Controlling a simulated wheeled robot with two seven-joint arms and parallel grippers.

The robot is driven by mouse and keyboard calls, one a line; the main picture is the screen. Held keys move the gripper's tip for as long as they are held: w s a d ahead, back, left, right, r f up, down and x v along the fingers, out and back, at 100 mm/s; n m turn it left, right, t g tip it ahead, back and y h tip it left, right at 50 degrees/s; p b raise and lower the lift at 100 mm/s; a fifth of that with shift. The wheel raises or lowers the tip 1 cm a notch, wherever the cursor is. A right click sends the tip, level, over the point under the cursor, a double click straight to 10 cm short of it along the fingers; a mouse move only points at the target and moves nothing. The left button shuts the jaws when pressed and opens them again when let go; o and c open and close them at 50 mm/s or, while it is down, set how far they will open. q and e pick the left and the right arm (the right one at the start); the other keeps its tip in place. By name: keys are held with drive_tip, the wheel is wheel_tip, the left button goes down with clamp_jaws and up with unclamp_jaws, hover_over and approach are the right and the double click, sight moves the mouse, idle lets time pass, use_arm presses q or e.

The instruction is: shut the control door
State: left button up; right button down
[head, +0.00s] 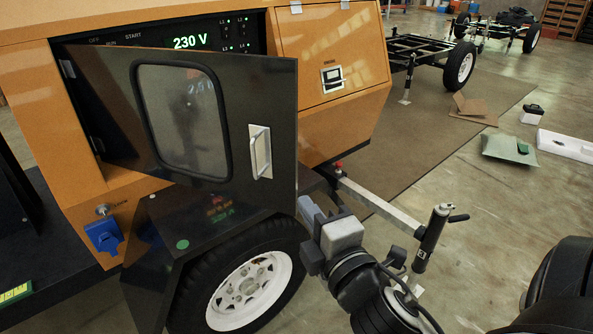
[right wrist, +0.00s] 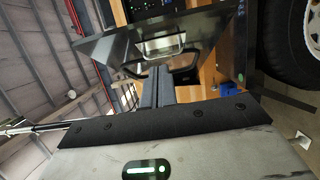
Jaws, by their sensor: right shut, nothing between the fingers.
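The control door (head: 222,160) is a dark panel with a rounded window and a pale handle (head: 260,151). It stands open, swung out from hinges on its left side, and partly hides the control panel (head: 215,38) behind it. My right gripper (head: 308,207) is shut and empty, just right of the door's lower free corner in the head view. In the right wrist view its closed fingers (right wrist: 158,86) point toward the door (right wrist: 205,38) and the handle (right wrist: 163,43). I cannot tell whether they touch the door. My left gripper is not in view.
The orange housing (head: 330,40) has a second, closed panel to the right. A wheel (head: 250,290) sits below the door, and a tow bar (head: 385,208) with a jack post (head: 430,238) extends right. The floor beyond holds cardboard (head: 472,110) and a trailer frame.

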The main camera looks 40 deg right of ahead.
drive_tip(key=p, duration=0.2)
approach(289, 159)
drive_tip(key=w+a, duration=0.2)
drive_tip(key=w, duration=0.2)
drive_tip(key=shift+w+d, duration=0.3)
drive_tip(key=shift+d, duration=0.25)
drive_tip(key=shift+w+d, duration=0.3)
drive_tip(key=shift+d, duration=0.25)
drive_tip(key=shift+w+d, duration=0.3)
drive_tip(key=shift+d, duration=0.15)
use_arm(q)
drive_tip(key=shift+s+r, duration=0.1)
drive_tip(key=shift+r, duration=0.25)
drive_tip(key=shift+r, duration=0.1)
use_arm(e)
drive_tip(key=shift+d, duration=0.1)
